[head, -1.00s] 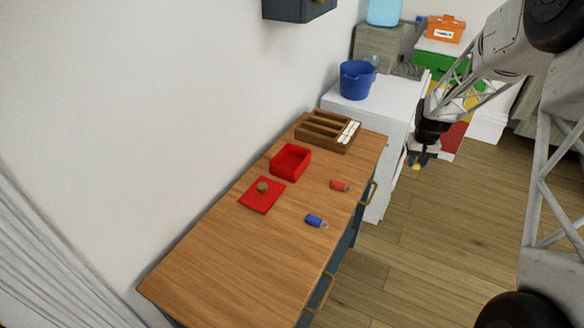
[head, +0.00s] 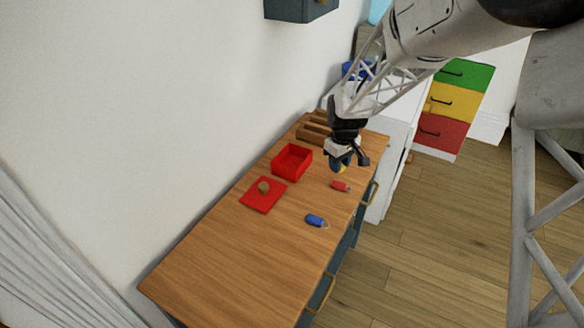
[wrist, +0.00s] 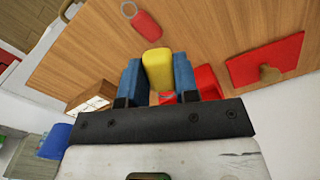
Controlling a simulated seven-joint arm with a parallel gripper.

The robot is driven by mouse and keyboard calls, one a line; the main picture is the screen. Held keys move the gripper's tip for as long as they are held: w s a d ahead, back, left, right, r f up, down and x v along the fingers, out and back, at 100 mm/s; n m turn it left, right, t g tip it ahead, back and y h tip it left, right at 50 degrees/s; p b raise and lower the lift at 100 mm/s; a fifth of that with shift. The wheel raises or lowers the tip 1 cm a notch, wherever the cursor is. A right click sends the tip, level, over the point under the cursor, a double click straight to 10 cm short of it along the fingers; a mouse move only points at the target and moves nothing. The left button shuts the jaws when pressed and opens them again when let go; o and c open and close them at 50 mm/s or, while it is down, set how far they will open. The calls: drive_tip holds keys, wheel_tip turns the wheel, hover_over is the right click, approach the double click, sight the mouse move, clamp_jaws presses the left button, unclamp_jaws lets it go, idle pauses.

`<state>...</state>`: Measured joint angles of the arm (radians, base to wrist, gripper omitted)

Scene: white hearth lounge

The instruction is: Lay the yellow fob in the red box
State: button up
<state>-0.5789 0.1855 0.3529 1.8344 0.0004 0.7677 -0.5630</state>
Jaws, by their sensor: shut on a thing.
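My gripper (head: 349,160) is over the far right part of the wooden top, right of the red box. It is shut on the yellow fob (wrist: 158,68), which sits between the blue fingers in the wrist view; only a bit of the fob (head: 342,168) shows in the head view. The red box (head: 291,162) is open at the top and looks empty. In the wrist view, the red box (wrist: 207,82) is partly hidden behind the right finger. Its red lid (head: 262,197), with a brown knob, lies on the wood in front of the box.
A red fob (head: 340,186) lies just below my gripper in the head view, and a blue fob (head: 316,221) lies nearer. A wooden compartment tray (head: 312,132) stands behind the box, partly covered by my arm. The near wooden top is clear.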

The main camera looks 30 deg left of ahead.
drive_tip(key=s+a+r+n, duration=0.1)
drive_tip(key=s+a+n, duration=0.4)
drive_tip(key=s, duration=0.6)
drive_tip(key=shift+s+a+r, duration=0.2)
drive_tip(key=shift+a+r, duration=0.15)
drive_tip(key=shift+a, duration=0.55)
drive_tip(key=shift+a, duration=0.1)
drive_tip(key=w+a+f, duration=0.1)
drive_tip(key=w+a, duration=0.9)
drive_tip(key=w, duration=0.2)
drive_tip(key=shift+a+f, duration=0.25)
drive_tip(key=shift+a, duration=0.05)
drive_tip(key=shift+f, duration=0.1)
drive_tip(key=shift+f, duration=1.65)
drive_tip(key=shift+f, duration=0.6)
drive_tip(key=o, duration=0.9)
